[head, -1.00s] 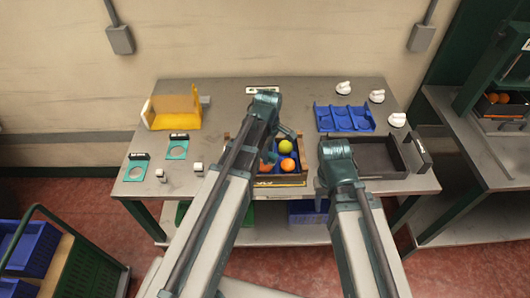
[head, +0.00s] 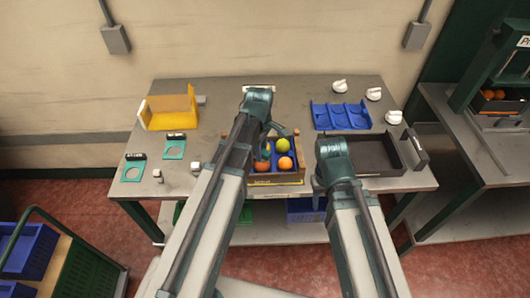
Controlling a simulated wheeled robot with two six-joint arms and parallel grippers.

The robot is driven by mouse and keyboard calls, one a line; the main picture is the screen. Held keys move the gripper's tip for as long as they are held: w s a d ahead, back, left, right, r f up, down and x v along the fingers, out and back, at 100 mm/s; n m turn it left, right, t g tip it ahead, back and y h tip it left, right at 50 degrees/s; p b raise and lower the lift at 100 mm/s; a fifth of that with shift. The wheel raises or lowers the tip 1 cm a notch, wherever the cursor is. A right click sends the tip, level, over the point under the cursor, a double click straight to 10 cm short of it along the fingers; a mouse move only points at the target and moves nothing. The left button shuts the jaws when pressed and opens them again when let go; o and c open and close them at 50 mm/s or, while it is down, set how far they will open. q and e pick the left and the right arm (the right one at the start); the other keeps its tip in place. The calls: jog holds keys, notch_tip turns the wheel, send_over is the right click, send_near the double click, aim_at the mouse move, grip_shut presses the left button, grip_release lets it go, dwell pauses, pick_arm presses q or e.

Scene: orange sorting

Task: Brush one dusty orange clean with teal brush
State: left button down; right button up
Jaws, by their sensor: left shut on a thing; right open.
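A wooden-sided crate (head: 279,180) with a blue inside stands at the table's front middle. In it I see a yellow-green fruit (head: 282,145), an orange (head: 285,164) and another orange (head: 262,167), partly hidden by my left arm. Whether they are dusty is too small to tell. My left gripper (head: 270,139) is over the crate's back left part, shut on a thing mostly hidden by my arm. I cannot make that thing out. My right gripper (head: 320,182) is open, mostly hidden under its wrist, between the crate and a dark tray (head: 403,158). I cannot pick out the teal brush.
A blue tray with hollows (head: 341,116) and several white knob-like objects (head: 340,87) stand at the back right. A yellow bin (head: 170,110) stands at the back left, with teal ring plates (head: 174,150) and small white blocks (head: 196,168) before it. The back middle is mostly clear.

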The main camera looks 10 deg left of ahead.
pick_arm(q)
jog(key=shift+d, duration=0.1)
jog(key=shift+s+d, duration=0.15)
jog(key=shift+d, duration=0.45)
jog(key=shift+s+d, duration=0.15)
jog(key=shift+d, duration=0.45)
jog(key=shift+a, duration=0.15)
jog(key=shift+w+a, duration=0.2)
jog(key=shift+a, duration=0.45)
jog(key=shift+w+a, duration=0.15)
jog(key=shift+a, duration=0.45)
jog(key=shift+d, duration=0.2)
jog(key=shift+s+d, duration=0.2)
jog(key=shift+d, duration=0.3)
jog(key=shift+r, duration=0.1)
